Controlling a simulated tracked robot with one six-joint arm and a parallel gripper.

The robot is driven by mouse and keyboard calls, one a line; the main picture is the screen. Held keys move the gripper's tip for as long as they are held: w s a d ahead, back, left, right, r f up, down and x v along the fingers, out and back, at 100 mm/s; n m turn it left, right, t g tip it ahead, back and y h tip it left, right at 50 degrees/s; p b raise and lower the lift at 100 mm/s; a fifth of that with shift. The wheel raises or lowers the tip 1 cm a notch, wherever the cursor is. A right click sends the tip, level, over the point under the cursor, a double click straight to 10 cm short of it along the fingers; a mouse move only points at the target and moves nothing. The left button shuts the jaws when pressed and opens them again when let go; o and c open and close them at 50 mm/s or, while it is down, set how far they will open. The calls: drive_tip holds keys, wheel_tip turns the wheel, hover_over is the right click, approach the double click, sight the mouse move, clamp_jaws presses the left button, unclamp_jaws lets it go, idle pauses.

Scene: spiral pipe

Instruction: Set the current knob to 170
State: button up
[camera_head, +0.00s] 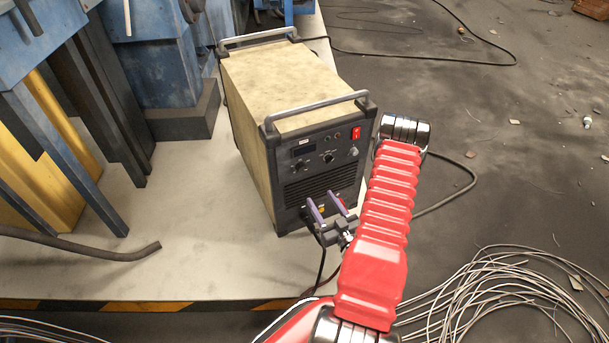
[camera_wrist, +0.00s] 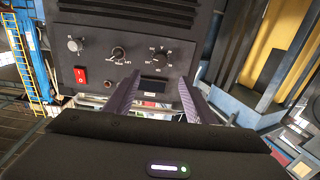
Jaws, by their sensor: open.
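The welding machine (camera_head: 300,85) is a worn beige box with a dark front panel. The panel carries a left knob (camera_head: 297,165), a middle knob (camera_head: 328,157) and a right knob (camera_head: 352,151). The wrist view shows the panel upside down, with these as the right knob (camera_wrist: 160,56), middle knob (camera_wrist: 118,53) and left knob (camera_wrist: 74,44). Their labels and settings are too small to read, so I cannot tell which sets current. My gripper (camera_head: 322,197) is open and empty, its purple fingers in front of the panel's lower part, apart from the knobs. It also shows in the wrist view (camera_wrist: 160,80).
A red power switch (camera_wrist: 81,76) and a dark display (camera_wrist: 153,85) share the panel. Metal handles (camera_head: 318,108) cross the machine's top. Blue and yellow structures (camera_head: 165,85) stand left. Coiled wire (camera_head: 500,300) and a dark cable lie on the floor at right.

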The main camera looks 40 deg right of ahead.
sight(303, 171)
drive_tip(key=shift+w, duration=0.1)
drive_tip(key=x, duration=1.3)
drive_tip(key=shift+w, duration=0.35)
drive_tip(key=shift+c, duration=0.5)
drive_tip(key=c, duration=0.9)
